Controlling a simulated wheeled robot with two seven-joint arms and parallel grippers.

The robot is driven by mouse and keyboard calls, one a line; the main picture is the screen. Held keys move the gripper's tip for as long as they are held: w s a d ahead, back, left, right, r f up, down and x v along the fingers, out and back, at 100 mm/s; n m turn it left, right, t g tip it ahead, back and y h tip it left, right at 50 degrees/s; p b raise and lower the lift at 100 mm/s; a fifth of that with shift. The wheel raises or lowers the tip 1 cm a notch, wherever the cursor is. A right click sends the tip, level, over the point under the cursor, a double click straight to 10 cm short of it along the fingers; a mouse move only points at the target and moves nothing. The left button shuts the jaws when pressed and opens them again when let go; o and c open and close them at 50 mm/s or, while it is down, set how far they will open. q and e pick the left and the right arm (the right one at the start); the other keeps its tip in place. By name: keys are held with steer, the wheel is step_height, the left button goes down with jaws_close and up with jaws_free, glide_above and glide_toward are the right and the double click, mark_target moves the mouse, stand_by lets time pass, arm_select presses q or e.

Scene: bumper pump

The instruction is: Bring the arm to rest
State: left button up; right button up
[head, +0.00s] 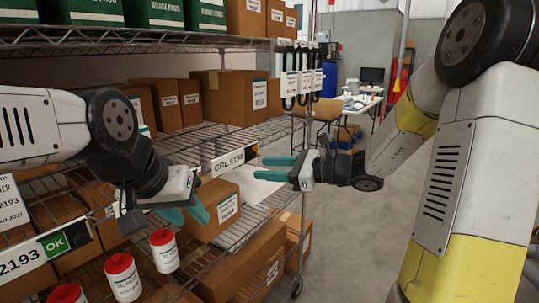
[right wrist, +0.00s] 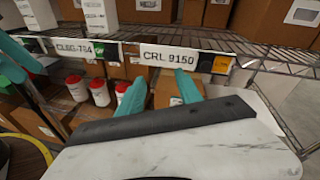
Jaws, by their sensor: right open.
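My right gripper (head: 268,168) is open, with its two teal fingers pointing left at the shelf front, close to the shelf label "CRL 9150" (head: 229,161). In the right wrist view my right gripper (right wrist: 158,88) has its fingers spread apart with nothing between them, and the label (right wrist: 167,56) lies beyond them. My left gripper (head: 193,215) is on the left, in front of a brown box (head: 227,207). Its teal fingers are apart and it holds nothing that I can see.
A wire shelf rack (head: 180,147) carries brown boxes (head: 239,95) and green boxes on top. White jars with red lids (head: 164,252) stand on the lower shelf. Open grey floor (head: 350,245) lies right of the rack. A table (head: 358,103) stands at the back.

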steer(key=s+d+f+n+g+h, duration=0.15)
steer(key=s+n+g+h, duration=0.35)
steer(key=s+n, duration=1)
steer(key=s+d+r+n+t+h, duration=0.2)
steer(key=s+d+n+t+h, duration=0.2)
steer(key=d, duration=0.7)
steer(key=s+n+h, duration=0.1)
steer(key=s+h, duration=0.1)
steer(key=h, duration=0.1)
steer(key=shift+s+d, duration=0.15)
steer(key=shift+d, duration=0.25)
